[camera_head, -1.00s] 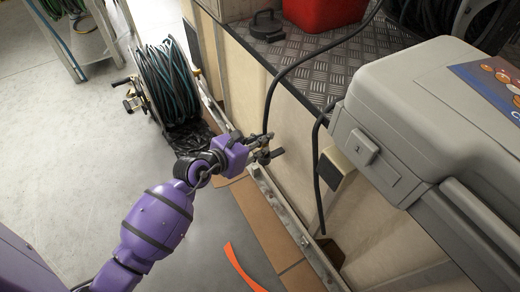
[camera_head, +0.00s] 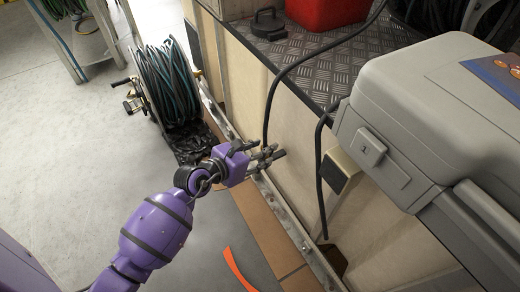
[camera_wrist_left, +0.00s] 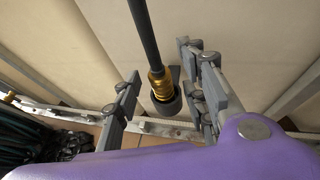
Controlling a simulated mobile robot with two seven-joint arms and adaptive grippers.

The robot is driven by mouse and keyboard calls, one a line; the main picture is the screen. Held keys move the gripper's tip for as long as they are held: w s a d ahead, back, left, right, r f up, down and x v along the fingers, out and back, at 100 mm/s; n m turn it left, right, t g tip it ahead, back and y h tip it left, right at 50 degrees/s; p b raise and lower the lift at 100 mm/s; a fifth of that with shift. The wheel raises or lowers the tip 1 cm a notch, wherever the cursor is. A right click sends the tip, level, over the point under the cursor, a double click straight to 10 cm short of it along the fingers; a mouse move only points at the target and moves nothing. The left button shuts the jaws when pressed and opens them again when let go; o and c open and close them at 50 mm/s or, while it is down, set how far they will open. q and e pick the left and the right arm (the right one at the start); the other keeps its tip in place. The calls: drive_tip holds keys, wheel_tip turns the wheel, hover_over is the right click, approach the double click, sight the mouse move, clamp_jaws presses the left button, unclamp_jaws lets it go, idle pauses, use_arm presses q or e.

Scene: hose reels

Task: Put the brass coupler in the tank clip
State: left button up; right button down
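The brass coupler (camera_wrist_left: 158,84) sits at the lower end of a black hose (camera_wrist_left: 142,30) in the left wrist view. A dark grey cylindrical piece (camera_wrist_left: 166,103) is around its lower end; I cannot tell whether this belongs to the coupler or is the tank clip. My left gripper (camera_wrist_left: 165,100) is open, with one finger on each side of the coupler and gaps visible. In the head view, my left gripper (camera_head: 268,158) is beside the pale panel, at the bottom of the hanging hose (camera_head: 268,110); the coupler is hard to make out there. My right gripper is not in view.
A grey lidded case (camera_head: 430,110) juts out at the right, with another black hose (camera_head: 319,180) hanging beside it. A hose reel (camera_head: 168,85) stands at left. A red container (camera_head: 327,12) is on the checkered metal deck (camera_head: 325,72). Floor at left is open.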

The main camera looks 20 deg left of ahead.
use_arm(q)
drive_tip(key=p+v, duration=0.3)
drive_tip(key=v, duration=0.9)
drive_tip(key=shift+r, duration=0.1)
